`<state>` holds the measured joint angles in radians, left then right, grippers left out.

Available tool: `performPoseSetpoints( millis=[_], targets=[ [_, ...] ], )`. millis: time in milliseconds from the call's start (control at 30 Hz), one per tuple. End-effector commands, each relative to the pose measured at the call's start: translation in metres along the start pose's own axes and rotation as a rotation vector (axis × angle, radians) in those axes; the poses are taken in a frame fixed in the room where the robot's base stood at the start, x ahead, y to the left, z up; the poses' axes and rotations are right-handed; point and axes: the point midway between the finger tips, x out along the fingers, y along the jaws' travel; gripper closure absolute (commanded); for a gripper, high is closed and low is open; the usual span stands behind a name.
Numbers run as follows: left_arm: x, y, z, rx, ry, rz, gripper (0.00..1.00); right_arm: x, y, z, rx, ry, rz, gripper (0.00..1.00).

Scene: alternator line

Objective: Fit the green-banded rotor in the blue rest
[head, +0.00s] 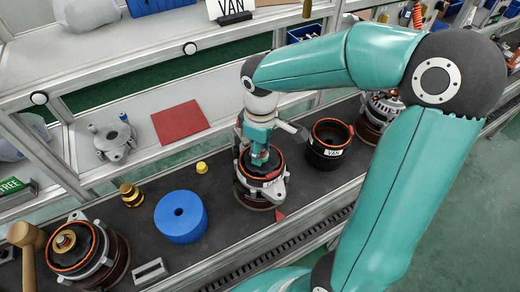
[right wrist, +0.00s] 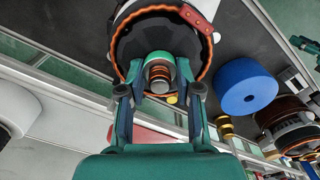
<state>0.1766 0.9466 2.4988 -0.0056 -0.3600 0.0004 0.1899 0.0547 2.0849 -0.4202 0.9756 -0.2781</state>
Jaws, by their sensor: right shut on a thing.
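The blue rest (head: 181,222), a round block with a hole in its top, stands empty on the dark bench left of centre. It also shows at the right in the right wrist view (right wrist: 246,87). My right gripper (head: 260,158) points down at an alternator housing (head: 243,192) with an orange coil ring. In the right wrist view the gripper (right wrist: 160,84) has its fingers on either side of the rotor's shaft end with copper rings and a green band (right wrist: 160,58). It is shut on this rotor, which sits within the housing's ring; how deep is unclear. My left gripper is out of view.
Left of the rest are another alternator (head: 85,250), a wooden mallet (head: 27,238), a brass part (head: 131,195) and a grey block (head: 150,272). A small yellow piece (head: 201,168) lies behind the rest.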

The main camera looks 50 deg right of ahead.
Motion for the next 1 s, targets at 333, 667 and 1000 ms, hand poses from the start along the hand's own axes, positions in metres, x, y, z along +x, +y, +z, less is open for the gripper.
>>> performPoseSetpoints(
  millis=[333, 667, 1000],
  targets=[
    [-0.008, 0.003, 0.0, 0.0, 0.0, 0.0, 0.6, -0.012, 0.0, 0.0, 0.001, 0.001, 0.002, 1.0],
    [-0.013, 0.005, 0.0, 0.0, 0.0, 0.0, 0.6, -0.019, 0.0, 0.0, 0.001, 0.002, 0.002, 1.0],
    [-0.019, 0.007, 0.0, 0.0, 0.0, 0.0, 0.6, -0.026, 0.0, 0.0, 0.001, 0.003, 0.002, 1.0]
  ],
)
